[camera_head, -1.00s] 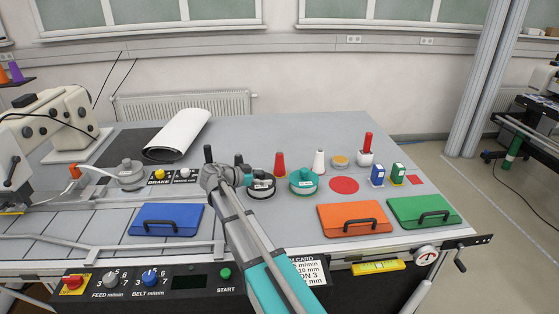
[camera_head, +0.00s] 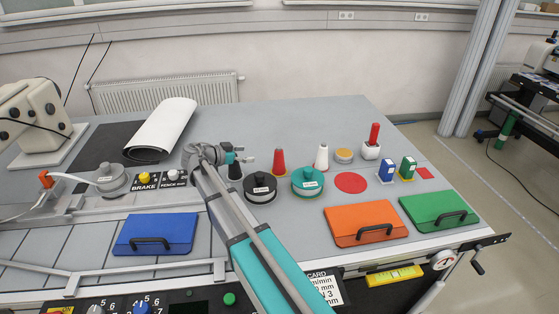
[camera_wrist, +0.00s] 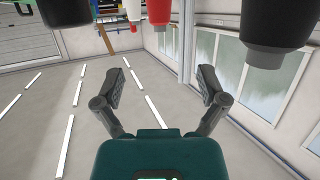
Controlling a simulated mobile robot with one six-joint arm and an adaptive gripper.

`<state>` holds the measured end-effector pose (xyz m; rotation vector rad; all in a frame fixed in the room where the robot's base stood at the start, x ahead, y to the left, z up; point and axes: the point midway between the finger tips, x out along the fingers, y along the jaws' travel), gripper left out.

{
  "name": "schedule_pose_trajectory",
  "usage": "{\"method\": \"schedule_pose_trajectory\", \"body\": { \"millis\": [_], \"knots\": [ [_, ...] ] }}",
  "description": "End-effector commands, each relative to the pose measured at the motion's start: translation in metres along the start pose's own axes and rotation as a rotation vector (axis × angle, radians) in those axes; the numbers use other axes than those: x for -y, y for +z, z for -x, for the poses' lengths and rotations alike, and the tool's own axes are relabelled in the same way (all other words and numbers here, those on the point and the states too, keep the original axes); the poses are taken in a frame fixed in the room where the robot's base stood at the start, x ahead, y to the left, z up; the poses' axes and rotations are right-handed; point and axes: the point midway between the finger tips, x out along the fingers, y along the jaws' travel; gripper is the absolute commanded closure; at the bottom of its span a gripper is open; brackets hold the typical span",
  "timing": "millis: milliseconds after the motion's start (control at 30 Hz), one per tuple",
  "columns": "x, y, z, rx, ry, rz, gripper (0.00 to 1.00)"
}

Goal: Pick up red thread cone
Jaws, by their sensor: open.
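The red thread cone (camera_head: 279,163) stands upright on the grey bench, between a black cone (camera_head: 235,170) and a white cone (camera_head: 321,157). My gripper (camera_head: 250,160) is just left of the red cone, with its fingers pointing right towards it and a small gap between them. In the wrist view my gripper (camera_wrist: 162,80) is open and empty, its two fingers spread apart. The wrist picture looks upside down; the red cone (camera_wrist: 159,12) shows cut off at the top edge, roughly centred between the fingers.
A black round tin (camera_head: 260,187) and a teal round tin (camera_head: 308,182) stand close in front of the red cone.

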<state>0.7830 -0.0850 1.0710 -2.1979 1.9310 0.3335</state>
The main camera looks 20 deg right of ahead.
Motion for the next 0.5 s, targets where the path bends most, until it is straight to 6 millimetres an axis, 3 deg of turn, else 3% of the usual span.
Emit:
{"method": "schedule_pose_trajectory", "body": {
  "millis": [500],
  "knots": [
    [-0.002,-0.001,-0.015,0.0,0.011,-0.003,0.08]
  ]
}}
